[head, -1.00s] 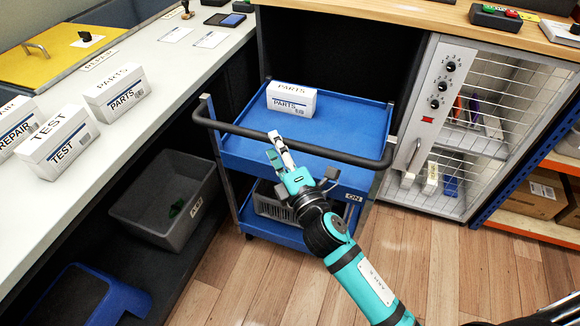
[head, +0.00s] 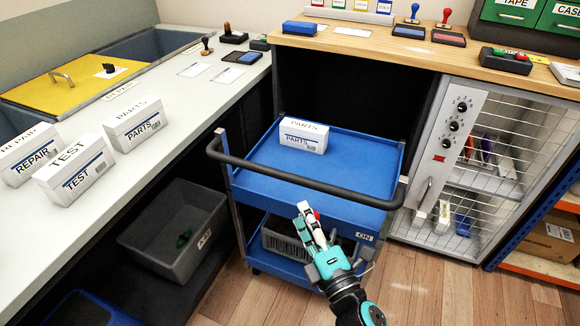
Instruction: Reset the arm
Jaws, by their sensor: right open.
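My right gripper (head: 311,222) is open and shows nothing between its fingers. It is in front of the blue cart (head: 250,174), below the cart's dark handle bar, and its arm comes in from the bottom. My left gripper is not in view. A white PARTS box (head: 303,135) stands on the cart's top tray, beyond the right gripper. I cannot tell whether the gripper touches the cart.
On the left counter stand a REPAIR box (head: 30,155), a TEST box (head: 75,170) and another PARTS box (head: 135,124). A grey bin (head: 150,245) is below. A wire-fronted cabinet (head: 500,150) stands right of the cart. Wooden floor (head: 420,290) is bare at lower right.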

